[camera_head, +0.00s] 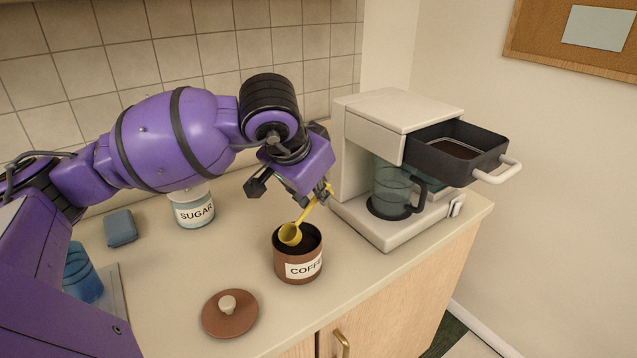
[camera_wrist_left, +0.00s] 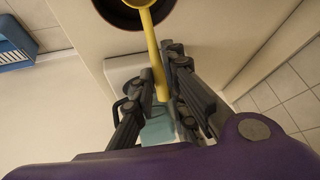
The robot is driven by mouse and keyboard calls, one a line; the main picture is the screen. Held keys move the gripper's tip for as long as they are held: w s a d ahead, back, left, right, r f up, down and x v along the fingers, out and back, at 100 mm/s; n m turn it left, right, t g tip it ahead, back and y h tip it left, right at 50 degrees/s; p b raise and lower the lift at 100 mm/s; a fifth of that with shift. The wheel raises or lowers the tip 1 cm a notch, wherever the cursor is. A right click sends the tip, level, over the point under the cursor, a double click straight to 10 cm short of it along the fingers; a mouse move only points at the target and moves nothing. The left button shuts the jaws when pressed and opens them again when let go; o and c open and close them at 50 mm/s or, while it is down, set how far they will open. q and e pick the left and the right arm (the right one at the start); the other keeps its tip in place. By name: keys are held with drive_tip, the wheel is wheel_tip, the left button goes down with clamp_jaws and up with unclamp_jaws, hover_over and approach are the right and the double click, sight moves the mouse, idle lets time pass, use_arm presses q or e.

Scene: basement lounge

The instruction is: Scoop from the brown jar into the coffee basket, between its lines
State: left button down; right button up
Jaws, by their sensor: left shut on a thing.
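The brown jar (camera_head: 298,268), labelled COFFEE, stands open on the counter with a dark inside. My left gripper (camera_head: 322,192) is shut on the handle of a yellow scoop (camera_head: 290,234). The scoop's bowl is at the jar's mouth, near its left rim; I cannot tell whether it holds coffee. In the left wrist view the yellow handle (camera_wrist_left: 154,50) runs from between the fingers towards the jar. The black coffee basket (camera_head: 437,164) is pulled out of the white coffee maker (camera_head: 380,112). Dark grounds lie on its floor; its lines cannot be made out. My right gripper is not in view.
A brown lid (camera_head: 230,315) lies in front of the jar, to its left. A SUGAR jar (camera_head: 195,212) and a blue sponge (camera_head: 120,228) stand further back. A glass carafe (camera_head: 392,188) sits under the basket. The basket's white handle (camera_head: 497,172) sticks out to the right.

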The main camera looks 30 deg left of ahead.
sight(312, 210)
use_arm(q)
drive_tip(key=f+b, duration=0.1)
drive_tip(key=f, duration=0.2)
drive_tip(key=shift+s+f, duration=0.15)
drive_tip(key=shift+s, duration=0.05)
wheel_tip(312, 210, down, 2)
drive_tip(key=shift+f+b, duration=0.1)
drive_tip(key=shift+b, duration=0.3)
drive_tip(key=r+p, duration=0.3)
drive_tip(key=shift+w+r+g, duration=0.35)
drive_tip(key=shift+w+g, duration=0.05)
drive_tip(key=shift+w+d+r+g+y+p, duration=0.15)
drive_tip(key=shift+w+r+g+y+p, duration=0.15)
drive_tip(key=shift+w+r+g+p, duration=0.25)
drive_tip(key=shift+w+d+r+g+p, duration=0.3)
drive_tip(key=shift+w+r+g+p, duration=0.3)
drive_tip(key=shift+g, duration=0.45)
drive_tip(key=shift+w+r+g+y, duration=0.3)
drive_tip(key=shift+w+r, duration=0.1)
drive_tip(key=shift+w+d+r+m+g, duration=0.1)
drive_tip(key=shift+w+r+m+g, duration=0.2)
drive_tip(key=shift+r+g, duration=0.2)
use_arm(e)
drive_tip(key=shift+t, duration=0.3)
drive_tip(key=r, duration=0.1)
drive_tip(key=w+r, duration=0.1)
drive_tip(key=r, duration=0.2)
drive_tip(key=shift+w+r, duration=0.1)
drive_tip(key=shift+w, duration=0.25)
